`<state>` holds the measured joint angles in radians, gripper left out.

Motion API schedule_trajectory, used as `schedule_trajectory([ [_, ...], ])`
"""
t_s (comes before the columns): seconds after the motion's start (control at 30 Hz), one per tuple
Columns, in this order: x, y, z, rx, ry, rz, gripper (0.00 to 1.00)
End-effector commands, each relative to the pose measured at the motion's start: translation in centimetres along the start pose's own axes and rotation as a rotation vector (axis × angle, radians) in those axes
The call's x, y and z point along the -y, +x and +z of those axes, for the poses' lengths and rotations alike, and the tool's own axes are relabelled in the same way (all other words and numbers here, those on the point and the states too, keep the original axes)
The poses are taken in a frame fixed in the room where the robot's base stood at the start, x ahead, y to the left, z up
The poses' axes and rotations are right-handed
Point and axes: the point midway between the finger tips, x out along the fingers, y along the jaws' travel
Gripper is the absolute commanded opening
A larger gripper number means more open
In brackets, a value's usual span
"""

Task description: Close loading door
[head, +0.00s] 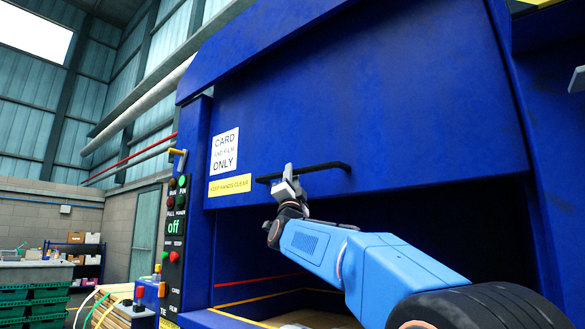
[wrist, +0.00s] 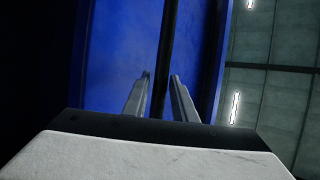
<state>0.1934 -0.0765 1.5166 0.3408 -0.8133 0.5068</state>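The loading door (head: 370,95) is a large blue panel on the blue machine. It is raised, with a dark opening below its lower edge. A black bar handle (head: 325,168) runs across the lower part of the door. My gripper (head: 288,174) is at the handle's left part. In the wrist view, the handle (wrist: 167,45) runs between the two grey fingers (wrist: 161,76), with blue showing in narrow gaps on both sides. The fingers look apart, not clamped. Whether either finger touches the bar is hard to tell.
A control panel (head: 174,225) with buttons and a green "off" display stands left of the opening. Signs (head: 225,152) are on the door, left of the handle. Green crates (head: 35,300) and a shelf (head: 75,258) stand at the far left.

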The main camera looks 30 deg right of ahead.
Motion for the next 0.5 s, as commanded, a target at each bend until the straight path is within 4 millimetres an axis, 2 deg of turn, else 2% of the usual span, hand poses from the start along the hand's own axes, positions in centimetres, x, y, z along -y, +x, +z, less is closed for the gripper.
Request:
schedule_trajectory([
  [0.2,0.0,3.3,0.1,0.000,0.000,0.000,0.25],
  [0.5,0.0,5.0,0.0,0.000,0.000,0.000,0.25],
])
